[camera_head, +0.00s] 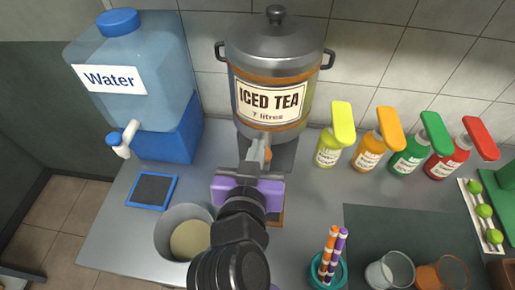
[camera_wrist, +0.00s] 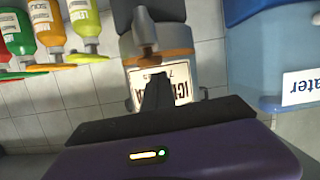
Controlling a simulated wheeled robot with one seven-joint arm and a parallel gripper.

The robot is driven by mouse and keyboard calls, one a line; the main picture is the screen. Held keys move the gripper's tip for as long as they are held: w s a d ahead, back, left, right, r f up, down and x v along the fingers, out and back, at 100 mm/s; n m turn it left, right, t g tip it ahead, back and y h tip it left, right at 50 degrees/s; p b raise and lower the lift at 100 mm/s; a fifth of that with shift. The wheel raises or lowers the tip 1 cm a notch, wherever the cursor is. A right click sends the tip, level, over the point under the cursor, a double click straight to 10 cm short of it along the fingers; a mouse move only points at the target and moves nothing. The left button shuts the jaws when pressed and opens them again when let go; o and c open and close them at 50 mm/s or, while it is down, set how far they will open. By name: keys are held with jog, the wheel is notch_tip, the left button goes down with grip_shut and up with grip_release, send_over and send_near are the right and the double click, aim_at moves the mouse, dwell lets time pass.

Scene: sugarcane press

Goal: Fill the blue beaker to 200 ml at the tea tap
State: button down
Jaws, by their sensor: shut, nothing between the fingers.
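The iced tea urn (camera_head: 275,65) is a dark metal pot with an orange-brown band and a cream label, at the back middle. Its tap (camera_wrist: 145,32) shows in the wrist view as a grey lever. In the head view the tap is mostly hidden behind my arm. My gripper (camera_head: 259,155) has a purple body and reaches to just in front of the tap; its dark fingers (camera_wrist: 155,92) are shut and empty. I cannot tell whether they touch the tap. I make out no blue beaker in either view; the space under the tap is largely hidden by my arm.
A blue water tank (camera_head: 130,85) stands at left with a white tap. Several colored bottles (camera_head: 366,150) line the back right. A clear beaker (camera_head: 390,270), an orange beaker (camera_head: 441,275), a teal marker cup (camera_head: 340,272) and a round bin (camera_head: 172,232) stand nearer.

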jog(key=shift+f, duration=0.3)
jog(key=shift+f, duration=0.1)
